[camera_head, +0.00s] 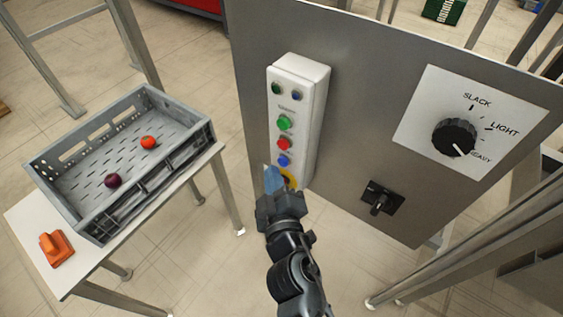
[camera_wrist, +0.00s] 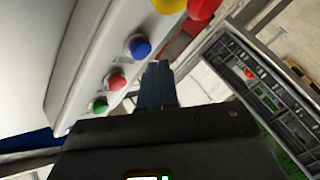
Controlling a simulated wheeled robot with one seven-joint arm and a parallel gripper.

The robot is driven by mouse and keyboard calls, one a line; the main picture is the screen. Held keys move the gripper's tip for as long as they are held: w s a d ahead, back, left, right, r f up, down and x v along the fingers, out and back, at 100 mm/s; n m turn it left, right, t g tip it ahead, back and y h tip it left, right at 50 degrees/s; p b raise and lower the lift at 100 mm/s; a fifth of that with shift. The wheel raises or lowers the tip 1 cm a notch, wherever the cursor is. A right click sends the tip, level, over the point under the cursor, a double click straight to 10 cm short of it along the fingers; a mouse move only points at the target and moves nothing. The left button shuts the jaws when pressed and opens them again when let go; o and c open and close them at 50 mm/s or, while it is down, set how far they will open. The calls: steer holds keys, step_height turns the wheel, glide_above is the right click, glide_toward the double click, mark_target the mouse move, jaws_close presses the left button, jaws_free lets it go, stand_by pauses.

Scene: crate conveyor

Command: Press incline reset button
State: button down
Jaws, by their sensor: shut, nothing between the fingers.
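A white button box (camera_head: 312,110) is mounted on a grey panel. Down its front are two small buttons at the top, then a green button (camera_head: 285,122), a red button (camera_head: 284,143) and a blue button (camera_head: 283,160). They also show in the wrist view: green (camera_wrist: 97,104), red (camera_wrist: 116,80) and blue (camera_wrist: 138,46). The labels are too small to read, so I cannot tell which is the incline reset. My gripper (camera_head: 272,180) is shut and empty, close to the box's lower end. In the wrist view its fingers (camera_wrist: 156,84) are beside the blue button; contact is unclear.
A yellow-based red mushroom button (camera_wrist: 203,6) is at the box's lower end, partly hidden by my gripper in the head view. The panel (camera_head: 365,110) has a black dial (camera_head: 454,137) and a black switch (camera_head: 380,198). A grey crate (camera_head: 60,160) stands on a table at left.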

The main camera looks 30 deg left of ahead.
steer(key=shift+s, duration=0.1)
steer(key=shift+s+a+b, duration=0.2)
steer(key=shift+s+b, duration=1)
steer(key=shift+s, duration=1.25)
steer(key=shift+d, duration=0.1)
steer(key=s+d+f+m+t+h+p, duration=0.15)
steer(key=s+d+m, duration=0.3)
steer(key=d, duration=0.75)
steer(key=s+d+m+h+p, duration=0.1)
steer(key=s+d+m+h, duration=0.4)
steer(key=d, duration=0.8)
steer(key=s+d+r+m+h+p, duration=0.2)
steer(key=s+d+r+m+h, duration=0.2)
steer(key=s+d+r+m, duration=0.4)
steer(key=s+d+r, duration=0.7)
steer(key=s+d, duration=0.1)
steer(key=d, duration=0.1)
steer(key=shift+s+h, duration=0.3)
steer(key=shift+h, duration=0.05)
steer(key=shift+d+m, duration=0.1)
steer(key=shift+m, duration=0.15)
